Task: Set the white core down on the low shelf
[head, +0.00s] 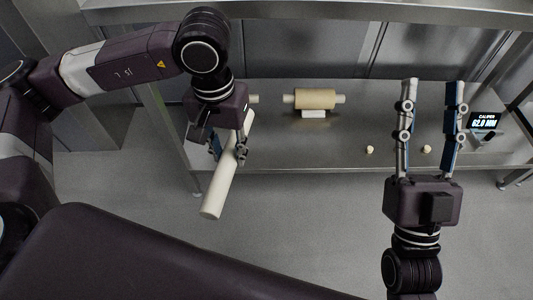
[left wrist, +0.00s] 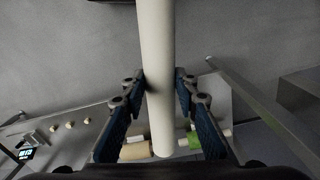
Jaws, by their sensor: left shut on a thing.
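The white core (head: 222,182) is a long pale cylinder. My left gripper (head: 229,152) is shut on it and holds it tilted, its near end hanging over the floor in front of the steel surface. In the left wrist view the core (left wrist: 155,60) runs lengthwise between the two fingers (left wrist: 162,82). A steel surface (head: 300,148) lies beyond it; I cannot tell if this is the low shelf. My right gripper (head: 432,84) is open and empty, its fingers pointing away over the steel surface.
Small cream pieces (head: 369,149) lie near the front edge. A higher steel ledge (head: 300,12) crosses the back. The floor (head: 300,225) in front is clear.

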